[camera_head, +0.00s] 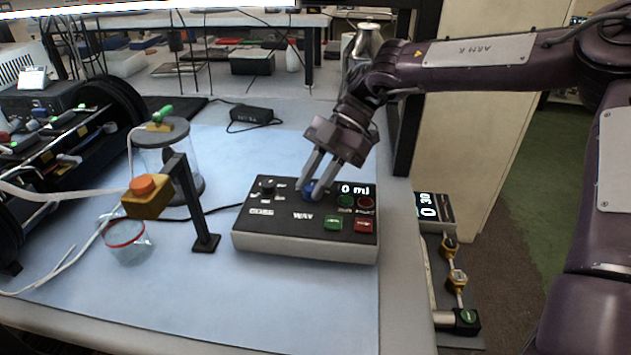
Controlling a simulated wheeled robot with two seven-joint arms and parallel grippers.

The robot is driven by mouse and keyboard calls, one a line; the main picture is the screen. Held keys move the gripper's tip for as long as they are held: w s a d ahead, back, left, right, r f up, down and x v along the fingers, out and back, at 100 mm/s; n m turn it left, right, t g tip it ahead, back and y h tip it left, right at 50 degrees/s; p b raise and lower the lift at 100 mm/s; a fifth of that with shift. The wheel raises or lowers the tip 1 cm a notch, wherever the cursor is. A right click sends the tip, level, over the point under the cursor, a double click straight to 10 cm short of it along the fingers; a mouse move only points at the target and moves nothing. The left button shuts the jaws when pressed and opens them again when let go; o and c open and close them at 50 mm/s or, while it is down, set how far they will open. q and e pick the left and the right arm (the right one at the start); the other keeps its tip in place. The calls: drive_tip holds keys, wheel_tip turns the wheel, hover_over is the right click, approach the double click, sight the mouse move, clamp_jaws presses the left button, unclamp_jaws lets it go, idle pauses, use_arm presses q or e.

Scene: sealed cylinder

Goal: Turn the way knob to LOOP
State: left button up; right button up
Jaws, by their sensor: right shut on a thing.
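A control box (268,240) with a dark sloped top stands on the blue mat. It has a black knob (267,187) at its upper left, a small display reading "0 ml" (355,189), green and red buttons, and a printed "WAY" label. My right gripper (314,193) reaches down from the upper right. My left gripper is not in view.
Left of the box stand a black post (194,205) with a yellow block and orange cap, a clear cylinder (160,165) with a dark lid, and a red-rimmed beaker (126,241). A black adapter (251,115) lies behind. The mat in front of the box is clear.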

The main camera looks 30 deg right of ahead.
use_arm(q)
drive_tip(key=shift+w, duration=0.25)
use_arm(e)
drive_tip(key=shift+n+g, duration=0.3)
drive_tip(key=shift+n, duration=0.1)
drive_tip(key=o, duration=1)
drive_tip(key=v, duration=0.7)
drive_tip(key=shift+w+d+r, duration=0.15)
drive_tip(key=shift+d+r, duration=0.05)
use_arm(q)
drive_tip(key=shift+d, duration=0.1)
use_arm(e)
drive_tip(key=shift+r, duration=0.1)
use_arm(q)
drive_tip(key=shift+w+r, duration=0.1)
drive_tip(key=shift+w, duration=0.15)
